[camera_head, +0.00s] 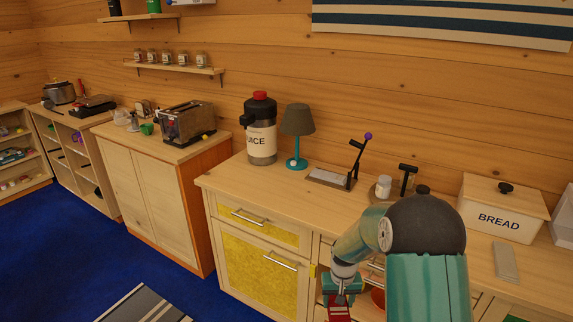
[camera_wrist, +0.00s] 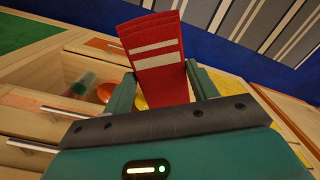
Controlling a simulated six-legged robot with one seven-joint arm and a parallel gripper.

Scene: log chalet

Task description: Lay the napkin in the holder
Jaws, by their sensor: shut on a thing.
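A red napkin (camera_wrist: 155,60) with white stripes is between the two fingers of my gripper (camera_wrist: 160,82) in the wrist view. My gripper is shut on it. In the head view the napkin (camera_head: 339,313) shows at the bottom edge below my gripper (camera_head: 342,290), in front of the counter's drawers and lower than its top. A flat holder (camera_head: 328,178) with a dark frame and a raised lever with a purple knob stands on the counter, back from my gripper. It looks like the napkin holder, and I see no napkin in it.
My arm hides part of the counter.

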